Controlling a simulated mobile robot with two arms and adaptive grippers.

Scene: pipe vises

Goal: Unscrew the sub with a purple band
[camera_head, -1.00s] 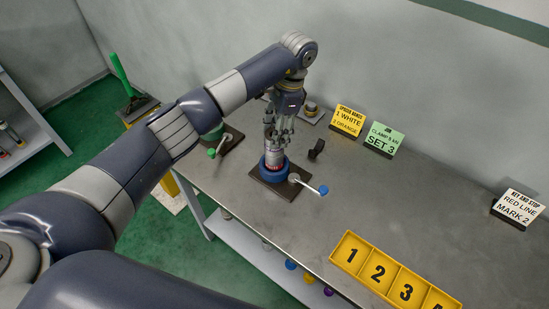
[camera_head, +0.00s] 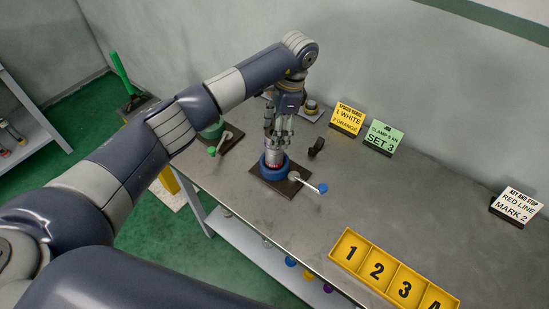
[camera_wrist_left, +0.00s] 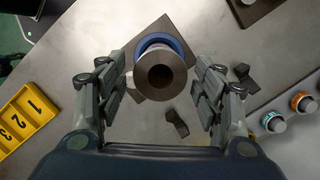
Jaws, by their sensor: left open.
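A grey, tube-like sub (camera_head: 272,155) with a reddish marking stands upright in the blue vise (camera_head: 273,174) on a dark base plate (camera_head: 262,187). In the left wrist view the sub's dark round end with its bore (camera_wrist_left: 160,76) faces the camera, with the blue vise ring (camera_wrist_left: 172,44) behind it. I cannot make out a purple band on it. My left gripper (camera_head: 279,135) is above the vise, around the sub's top. In the left wrist view my left gripper (camera_wrist_left: 163,88) is open, its fingers on either side of the sub with gaps. My right gripper is not in view.
The vise's blue-knobbed handle (camera_head: 312,186) points right. A green vise (camera_head: 212,132) stands left and another vise (camera_head: 311,108) behind. A black holder (camera_head: 316,147) is close by. A yellow numbered tray (camera_head: 362,258) and signs (camera_head: 384,138) stand right. The middle right of the bench is clear.

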